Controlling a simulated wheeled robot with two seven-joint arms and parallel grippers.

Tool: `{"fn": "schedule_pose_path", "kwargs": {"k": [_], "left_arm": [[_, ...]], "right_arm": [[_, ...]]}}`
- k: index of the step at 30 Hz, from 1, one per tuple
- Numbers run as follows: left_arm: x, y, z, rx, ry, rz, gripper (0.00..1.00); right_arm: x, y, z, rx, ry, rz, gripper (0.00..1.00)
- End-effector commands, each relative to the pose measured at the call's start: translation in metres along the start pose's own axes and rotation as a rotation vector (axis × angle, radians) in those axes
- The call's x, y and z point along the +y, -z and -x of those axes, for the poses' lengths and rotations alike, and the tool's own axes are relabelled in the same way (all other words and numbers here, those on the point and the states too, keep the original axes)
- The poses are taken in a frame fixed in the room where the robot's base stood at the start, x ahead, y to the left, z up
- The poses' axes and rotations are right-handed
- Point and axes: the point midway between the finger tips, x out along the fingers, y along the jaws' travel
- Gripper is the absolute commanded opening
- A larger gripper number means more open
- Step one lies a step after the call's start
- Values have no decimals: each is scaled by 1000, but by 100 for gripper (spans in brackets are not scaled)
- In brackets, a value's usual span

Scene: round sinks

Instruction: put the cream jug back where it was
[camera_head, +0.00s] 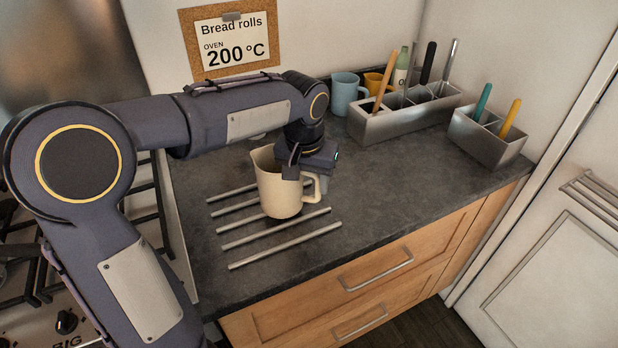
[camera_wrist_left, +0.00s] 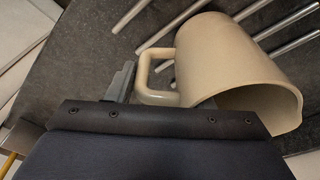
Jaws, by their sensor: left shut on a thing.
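The cream jug (camera_head: 278,196) is upright over several metal bars (camera_head: 262,233) on the dark counter, its handle to the right. I cannot tell if its base touches the bars. My left gripper (camera_head: 300,172) reaches it from above and behind, and is shut on it near the rim and handle. In the left wrist view the jug (camera_wrist_left: 225,55) fills the upper right, with its mouth toward the camera. One finger shows left of the handle; the other finger is hidden there. My right gripper is not in view.
Behind stand a blue mug (camera_head: 346,92), an orange mug (camera_head: 374,85) and a long metal holder (camera_head: 385,123) with utensils. A smaller holder (camera_head: 487,142) stands at the right. The counter (camera_head: 400,190) is clear right of the bars. A stove lies to the left.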

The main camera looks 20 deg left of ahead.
Motion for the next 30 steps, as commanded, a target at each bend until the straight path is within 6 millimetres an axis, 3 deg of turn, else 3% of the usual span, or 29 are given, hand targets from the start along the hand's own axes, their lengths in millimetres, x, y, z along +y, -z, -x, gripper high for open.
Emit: {"fn": "schedule_pose_path", "kwargs": {"k": [30], "left_arm": [[0, -1, -11, 3, 0, 0, 0]], "right_arm": [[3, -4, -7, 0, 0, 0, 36]]}}
